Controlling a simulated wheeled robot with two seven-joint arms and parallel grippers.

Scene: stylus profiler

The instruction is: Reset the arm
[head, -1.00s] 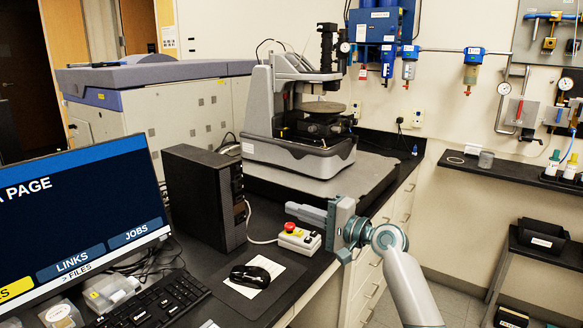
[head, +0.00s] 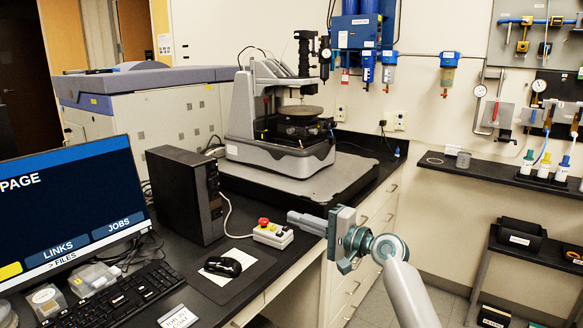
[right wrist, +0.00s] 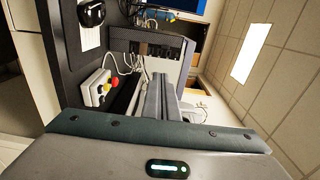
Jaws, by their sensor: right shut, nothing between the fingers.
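My right gripper (head: 292,217) is shut and empty, its fingers pointing left in the head view, just right of and slightly above a small control box (head: 272,236). The box is pale with a red button (head: 263,222) on top, and sits near the bench's edge. In the right wrist view the shut fingers (right wrist: 160,84) point away from the camera, and the box (right wrist: 97,86) lies left of them, apart. The stylus profiler (head: 285,155) stands behind on its dark platform, with a round stage under its head. My left gripper is not in view.
A black computer tower (head: 185,195), monitor (head: 70,210), keyboard (head: 120,300) and mouse (head: 223,266) occupy the bench at left. White drawers (head: 355,260) are below. A wall shelf (head: 500,170) with bottles is at right. Open floor lies between bench and shelves.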

